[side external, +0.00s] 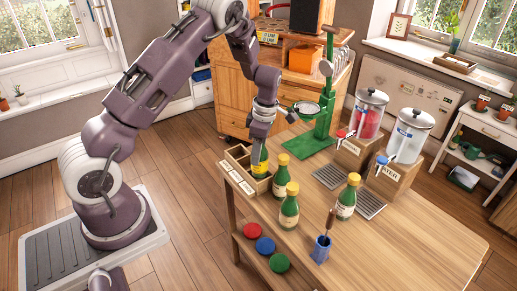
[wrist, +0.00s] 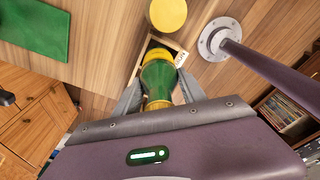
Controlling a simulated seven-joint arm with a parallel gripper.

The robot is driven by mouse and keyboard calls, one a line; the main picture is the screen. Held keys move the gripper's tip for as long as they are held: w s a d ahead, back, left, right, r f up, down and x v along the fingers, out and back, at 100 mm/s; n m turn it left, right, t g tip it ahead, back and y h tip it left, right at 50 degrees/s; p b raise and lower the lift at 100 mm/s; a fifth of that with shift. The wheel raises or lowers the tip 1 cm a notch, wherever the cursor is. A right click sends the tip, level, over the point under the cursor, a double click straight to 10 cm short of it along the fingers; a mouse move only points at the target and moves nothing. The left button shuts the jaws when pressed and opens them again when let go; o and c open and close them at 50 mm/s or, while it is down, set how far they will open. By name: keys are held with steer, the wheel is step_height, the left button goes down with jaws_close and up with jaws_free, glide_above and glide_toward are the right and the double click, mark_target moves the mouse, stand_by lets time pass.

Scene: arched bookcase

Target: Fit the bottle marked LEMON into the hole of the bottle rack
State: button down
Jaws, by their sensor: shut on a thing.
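My gripper (side external: 260,147) is shut on a green bottle with a yellow band (side external: 259,169). The bottle also shows between the fingers in the wrist view (wrist: 160,80). It looks upright in the side view. The bottle rack (side external: 236,180) is a wooden box with white labels on its front, at the table's left corner. The bottle is at the rack's right end; its lower end is hidden, so I cannot tell how deep it sits. Part of the rack and a label show past the bottle in the wrist view (wrist: 181,59). The word on the held bottle is unreadable.
Green bottles with yellow caps (side external: 289,208) stand right of the rack. A blue cup (side external: 320,250) is near the front edge. A green stand (side external: 308,146) and two drink dispensers (side external: 405,140) are behind. The table's right part (side external: 420,230) is clear.

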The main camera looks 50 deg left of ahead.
steer(key=shift+f, duration=2.05)
steer(key=c, duration=0.6)
jaws_free()
steer(key=shift+f, duration=0.1)
steer(key=r, duration=0.7)
steer(key=shift+w+d, duration=0.25)
steer(key=shift+d, duration=0.1)
